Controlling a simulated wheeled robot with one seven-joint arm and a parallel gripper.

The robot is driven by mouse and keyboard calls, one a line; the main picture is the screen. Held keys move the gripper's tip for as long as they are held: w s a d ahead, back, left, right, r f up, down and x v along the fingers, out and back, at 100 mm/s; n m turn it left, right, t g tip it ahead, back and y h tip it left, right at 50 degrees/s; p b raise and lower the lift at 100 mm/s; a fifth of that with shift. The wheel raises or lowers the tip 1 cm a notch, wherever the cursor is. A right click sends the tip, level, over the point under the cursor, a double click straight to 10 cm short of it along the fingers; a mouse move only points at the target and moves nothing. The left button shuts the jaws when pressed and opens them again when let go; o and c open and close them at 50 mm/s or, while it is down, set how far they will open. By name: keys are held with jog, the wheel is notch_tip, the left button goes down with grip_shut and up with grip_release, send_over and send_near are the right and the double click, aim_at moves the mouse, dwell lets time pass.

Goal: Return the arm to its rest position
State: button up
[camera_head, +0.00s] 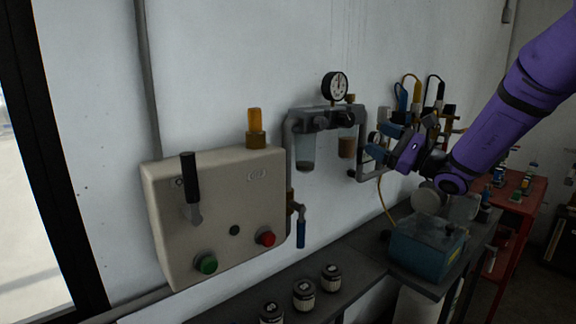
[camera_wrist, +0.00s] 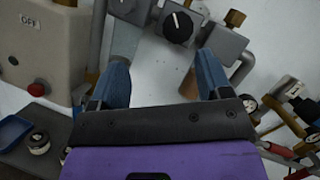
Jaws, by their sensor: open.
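My gripper (camera_head: 388,147) is on the right of the head view, at the end of my purple arm, in front of the pipework and to the right of the filter unit. In the wrist view my gripper (camera_wrist: 165,85) shows two blue fingers spread apart, with nothing between them but the pale wall behind. The filter unit's dark knob (camera_wrist: 179,27) lies beyond the fingertips. I cannot tell from the head view how close the fingers are to the pipes.
A beige control box (camera_head: 222,212) with a black lever (camera_head: 189,178), green button (camera_head: 206,263) and red button (camera_head: 266,237) hangs on the wall. A gauge (camera_head: 335,86) tops the filter unit (camera_head: 325,117). Jars (camera_head: 304,294), a blue box (camera_head: 425,247) and a red cart (camera_head: 520,200) stand below.

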jog(key=s+a+n+g+h, duration=0.2)
jog(key=s+a+n+g, duration=0.15)
jog(key=s, duration=0.35)
jog(key=s+a+f+n+g+h, duration=0.1)
jog(key=s+a+n+g, duration=0.25)
jog(key=s, duration=0.35)
jog(key=s+a+n+g+h, duration=0.25)
jog(key=s+n+g, duration=0.2)
jog(key=s, duration=0.25)
jog(key=s+d+f+n+t+h, duration=0.2)
jog(key=s+d+n+h, duration=0.6)
jog(key=s, duration=0.6)
jog(key=d+t+h, duration=0.1)
jog(key=d+h, duration=0.1)
jog(key=shift+s+d+h, duration=0.15)
jog(key=shift+d+h, duration=0.1)
jog(key=shift+h, duration=0.1)
